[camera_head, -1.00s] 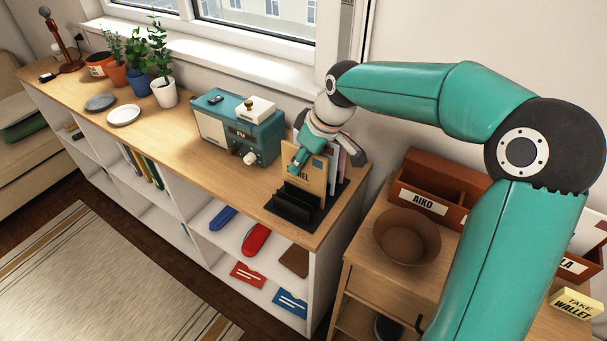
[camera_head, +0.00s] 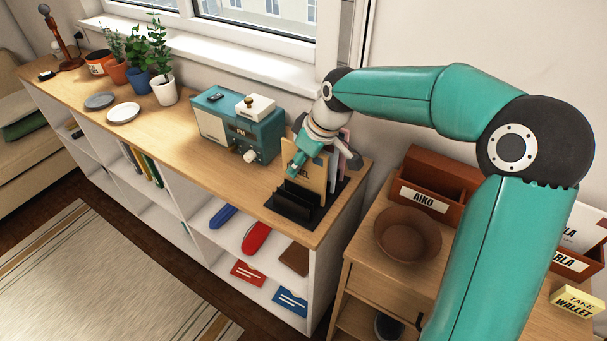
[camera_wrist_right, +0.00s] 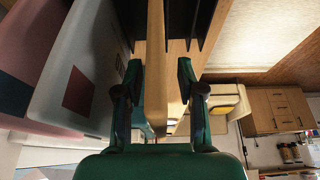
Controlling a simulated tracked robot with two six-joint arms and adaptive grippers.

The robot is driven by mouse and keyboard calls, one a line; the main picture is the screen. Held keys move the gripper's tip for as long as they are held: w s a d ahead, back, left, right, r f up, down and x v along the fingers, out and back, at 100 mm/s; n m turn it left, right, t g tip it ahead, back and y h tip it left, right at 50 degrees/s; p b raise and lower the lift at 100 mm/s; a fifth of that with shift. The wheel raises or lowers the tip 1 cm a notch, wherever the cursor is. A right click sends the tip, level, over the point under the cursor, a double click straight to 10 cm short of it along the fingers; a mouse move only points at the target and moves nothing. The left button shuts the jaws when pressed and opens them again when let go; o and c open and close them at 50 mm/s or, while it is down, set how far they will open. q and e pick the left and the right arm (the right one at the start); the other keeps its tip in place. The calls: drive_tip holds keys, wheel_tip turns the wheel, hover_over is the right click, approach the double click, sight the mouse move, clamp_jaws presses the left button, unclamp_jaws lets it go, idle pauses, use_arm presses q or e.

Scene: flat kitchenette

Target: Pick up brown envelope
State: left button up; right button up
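The brown envelope (camera_head: 317,180) stands upright in the black holder (camera_head: 283,208) at the right end of the long shelf top; part of its printed lettering shows. In the right wrist view the envelope (camera_wrist_right: 155,50) is seen edge-on. My right gripper (camera_wrist_right: 157,72) is open, with one finger on each side of the envelope and a visible gap on both sides. In the head view my right gripper (camera_head: 307,158) reaches over the envelope's top from behind and covers part of it. My left gripper is not in view.
A pink envelope (camera_head: 345,142) and a pale one stand behind the brown one; the pale envelope (camera_wrist_right: 75,75) is close beside a finger. A teal radio (camera_head: 240,125) is to the left. A brown bowl (camera_head: 407,234) and the AIKO box (camera_head: 425,203) are to the right.

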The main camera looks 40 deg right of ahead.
clamp_jaws()
drive_tip(key=shift+r, duration=0.15)
idle(0.4)
